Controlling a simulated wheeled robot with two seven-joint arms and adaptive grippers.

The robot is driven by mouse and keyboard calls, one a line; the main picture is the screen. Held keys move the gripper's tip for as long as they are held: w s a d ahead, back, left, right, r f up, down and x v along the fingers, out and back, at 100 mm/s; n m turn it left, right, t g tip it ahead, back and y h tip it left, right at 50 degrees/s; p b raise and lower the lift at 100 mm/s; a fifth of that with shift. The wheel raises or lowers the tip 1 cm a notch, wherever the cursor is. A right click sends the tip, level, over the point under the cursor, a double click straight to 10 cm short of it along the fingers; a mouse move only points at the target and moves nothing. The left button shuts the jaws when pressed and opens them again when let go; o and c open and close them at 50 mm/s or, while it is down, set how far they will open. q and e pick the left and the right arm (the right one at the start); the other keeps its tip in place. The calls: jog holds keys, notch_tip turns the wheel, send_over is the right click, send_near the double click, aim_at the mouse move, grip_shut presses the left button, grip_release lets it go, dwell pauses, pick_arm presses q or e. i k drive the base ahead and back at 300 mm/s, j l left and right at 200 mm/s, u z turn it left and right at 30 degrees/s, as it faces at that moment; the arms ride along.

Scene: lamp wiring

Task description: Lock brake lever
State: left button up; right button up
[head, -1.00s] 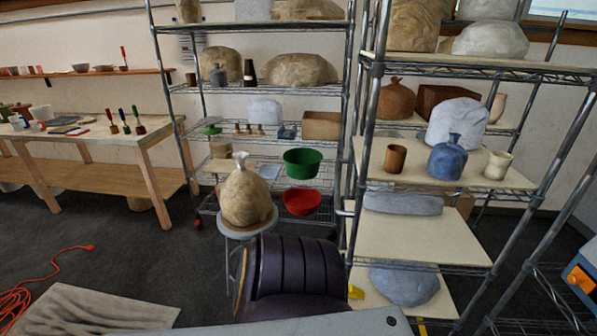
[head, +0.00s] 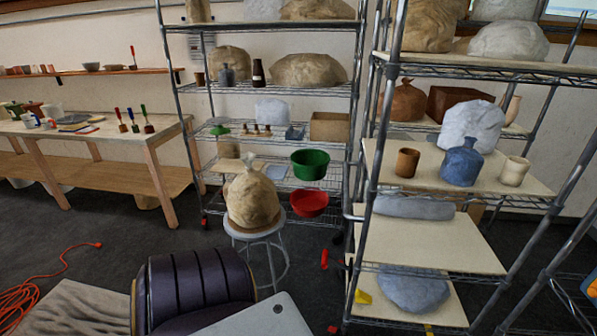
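I cannot identify a brake lever for certain. A small red part (head: 324,259) shows low beside the left post of the near wire rack (head: 373,180), above the dark floor. Another small red part (head: 333,329) shows at the foot of that post, near the bottom edge of the view. A red part (head: 205,222) also shows at the foot of the far rack (head: 173,88). These are too small to tell whether any is a lever or how it is set. Neither of my grippers is in view.
A stool (head: 265,231) bearing a wrapped clay lump (head: 251,198) stands before the far rack. A work table (head: 150,137) is at the left. An orange cord (head: 62,249) lies on the floor. Open floor lies between the table and stool.

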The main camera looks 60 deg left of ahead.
aim_at(326, 259)
jog(key=j+u, duration=0.15)
jog(key=u, duration=1.55)
